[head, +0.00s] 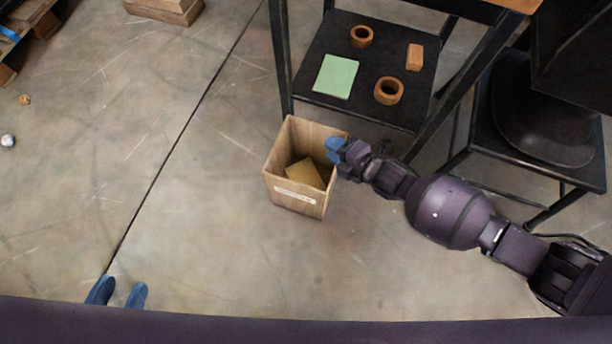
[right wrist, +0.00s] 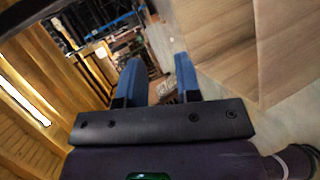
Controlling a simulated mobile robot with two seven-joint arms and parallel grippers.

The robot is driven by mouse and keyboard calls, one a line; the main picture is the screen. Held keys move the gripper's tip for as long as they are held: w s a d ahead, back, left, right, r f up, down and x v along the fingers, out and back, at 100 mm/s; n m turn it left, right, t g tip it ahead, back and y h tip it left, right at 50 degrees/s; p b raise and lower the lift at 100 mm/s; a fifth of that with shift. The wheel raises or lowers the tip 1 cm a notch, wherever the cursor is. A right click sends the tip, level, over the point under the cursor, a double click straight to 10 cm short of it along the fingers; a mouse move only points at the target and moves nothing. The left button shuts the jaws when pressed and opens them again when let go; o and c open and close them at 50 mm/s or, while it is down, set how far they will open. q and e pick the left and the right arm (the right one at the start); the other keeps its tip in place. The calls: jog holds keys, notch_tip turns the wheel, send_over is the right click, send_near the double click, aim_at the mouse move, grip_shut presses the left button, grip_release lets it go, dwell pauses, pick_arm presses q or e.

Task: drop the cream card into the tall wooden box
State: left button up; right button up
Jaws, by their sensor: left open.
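The tall wooden box (head: 317,208) stands open on the floor in the middle of the head view, with a white label on its front. A flat tan piece (head: 305,173) lies tilted inside it, low against the walls; it looks like the cream card in shade. My right gripper (head: 334,149) is at the box's right rim, above the piece and apart from it. In the right wrist view the blue fingers (right wrist: 158,80) are spread with nothing between them. My left gripper (head: 118,291) is open and empty at the bottom left, far from the box.
A black shelf (head: 325,35) behind the box carries a green card (head: 336,76), two wooden rings (head: 389,91) (head: 362,36) and a small wooden block (head: 415,57). A black chair (head: 545,150) stands at the right.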

pick_arm(q)
jog(key=shift+d+f+m+g+p, duration=0.1)
jog(key=shift+d+m+g+p, duration=0.25)
jog(key=shift+p, duration=0.65)
jog(key=shift+d+f+m+g+p, duration=0.1)
jog(key=shift+g+p, duration=0.45)
jog(key=shift+p, duration=0.4)
pick_arm(e)
jog(key=v, duration=1)
jog(key=shift+s+d+r, duration=0.2)
jog(key=shift+s, duration=0.1)
